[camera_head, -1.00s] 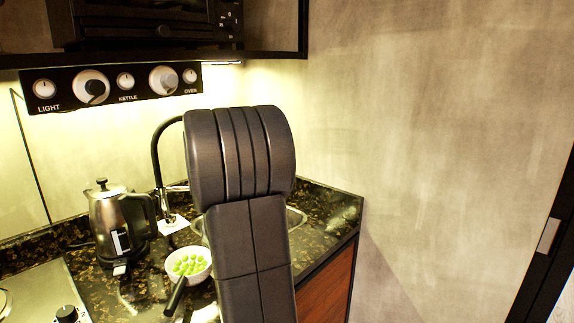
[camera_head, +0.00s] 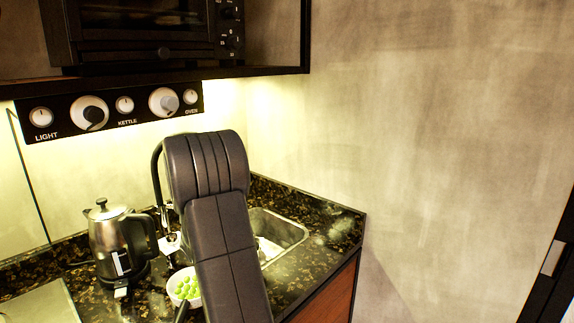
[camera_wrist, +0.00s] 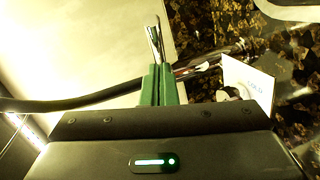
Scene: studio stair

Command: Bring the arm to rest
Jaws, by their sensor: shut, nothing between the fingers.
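My arm (camera_head: 222,235) rises as a dark grey link in the head view, in front of the counter, with its rounded joint high up beside the black faucet. My gripper (camera_wrist: 155,42) shows in the wrist view, with green finger bases and thin metallic tips close together. It is shut and holds nothing. The faucet's dark spout (camera_wrist: 85,98) crosses behind the fingers in the wrist view. In the head view the gripper is hidden.
A steel kettle (camera_head: 106,240) stands left on the dark speckled counter (camera_head: 330,228). A white bowl (camera_head: 172,287) of green balls is partly behind my arm. The sink (camera_head: 290,232) lies right of it. A control panel (camera_head: 65,118) and oven (camera_head: 140,35) are above. The right wall is bare.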

